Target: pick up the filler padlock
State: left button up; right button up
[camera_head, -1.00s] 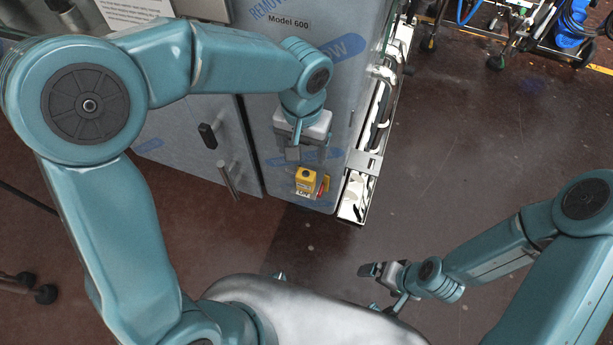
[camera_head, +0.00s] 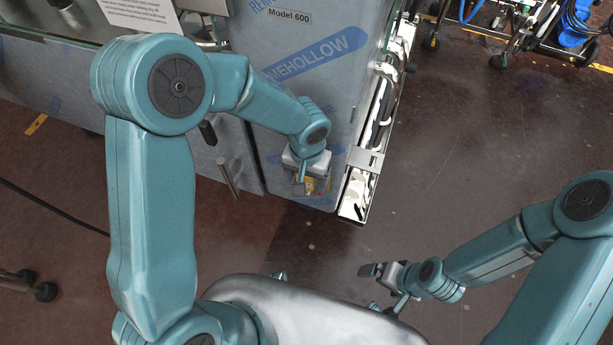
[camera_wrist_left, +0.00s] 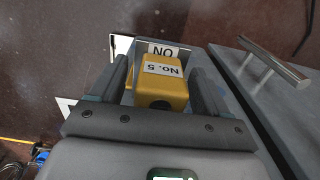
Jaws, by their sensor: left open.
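The yellow padlock (camera_wrist_left: 160,92), with a white "No. 5" label, is in the middle of the left wrist view. It sits between the two dark fingers of my left gripper (camera_wrist_left: 160,74), which is open, with a gap showing at the right finger. In the head view the padlock (camera_head: 310,184) is mostly hidden by my left gripper (camera_head: 313,188), at the lower part of the film-wrapped cabinet front. How the padlock is attached is hidden. My right gripper (camera_head: 372,270) is low in the head view, away from the padlock; its jaw gap is unclear.
The grey cabinet (camera_head: 312,90) with blue-printed film stands behind the padlock. A bar handle (camera_head: 228,177) is to its left, also seen in the left wrist view (camera_wrist_left: 273,60). A shiny metal frame (camera_head: 362,185) is to its right.

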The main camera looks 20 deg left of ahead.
pick_arm(q)
jog(key=shift+c, duration=0.3)
jog(key=c, duration=1)
jog(key=shift+c, duration=0.4)
jog(key=shift+r, duration=0.15)
